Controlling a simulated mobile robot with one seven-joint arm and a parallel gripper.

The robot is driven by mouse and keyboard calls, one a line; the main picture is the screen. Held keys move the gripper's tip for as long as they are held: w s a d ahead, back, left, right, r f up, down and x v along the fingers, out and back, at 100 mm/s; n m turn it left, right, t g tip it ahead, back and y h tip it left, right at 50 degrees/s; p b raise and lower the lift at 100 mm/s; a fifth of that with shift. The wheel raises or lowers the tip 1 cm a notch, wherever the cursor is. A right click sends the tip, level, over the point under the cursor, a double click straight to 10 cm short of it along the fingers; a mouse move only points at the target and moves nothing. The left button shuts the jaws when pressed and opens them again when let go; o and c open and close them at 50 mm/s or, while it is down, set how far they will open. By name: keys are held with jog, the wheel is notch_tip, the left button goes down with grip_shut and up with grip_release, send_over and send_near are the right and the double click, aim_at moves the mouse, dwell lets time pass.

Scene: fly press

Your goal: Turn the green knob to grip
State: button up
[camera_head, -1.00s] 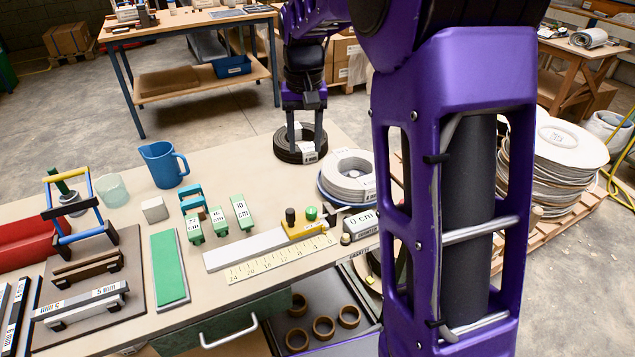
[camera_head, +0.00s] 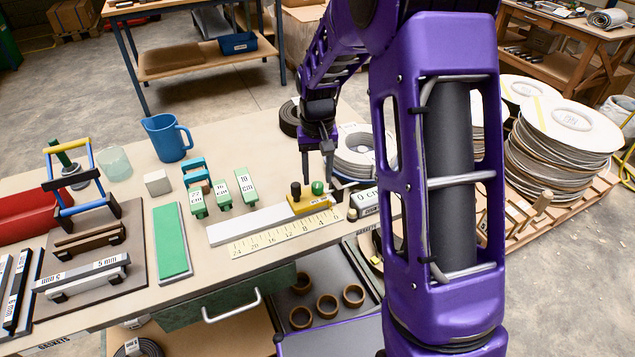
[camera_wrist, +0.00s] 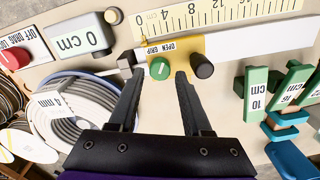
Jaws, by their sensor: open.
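The green knob (camera_head: 317,187) sits on a yellow block (camera_head: 308,203) over a ruler strip, beside a black knob (camera_head: 296,190). In the wrist view the green knob (camera_wrist: 159,68) has a pale line across its top, and the plate (camera_wrist: 172,46) beside it is lettered "OPEN" and "GRIP". My gripper (camera_wrist: 157,85) is open, with its two dark fingers pointing toward the knob, one on each side in the picture. In the head view my gripper (camera_head: 317,170) is above and close to the knob. I cannot tell if a finger touches it.
A grey "0 cm" block (camera_head: 365,202) stands right of the yellow block. A coil of pale tape (camera_head: 354,150) lies behind. Green length blocks (camera_head: 246,187) stand to the left. A yellow scale (camera_head: 285,233) runs along the front.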

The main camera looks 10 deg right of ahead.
jog(key=shift+f, duration=1.1)
grip_shut()
jog(key=shift+r+n, duration=0.1)
jog(key=shift+n, duration=0.3)
jog(key=n+p, duration=0.2)
jog(key=n, duration=0.3)
jog(key=n+p, duration=0.2)
jog(key=n, duration=0.4)
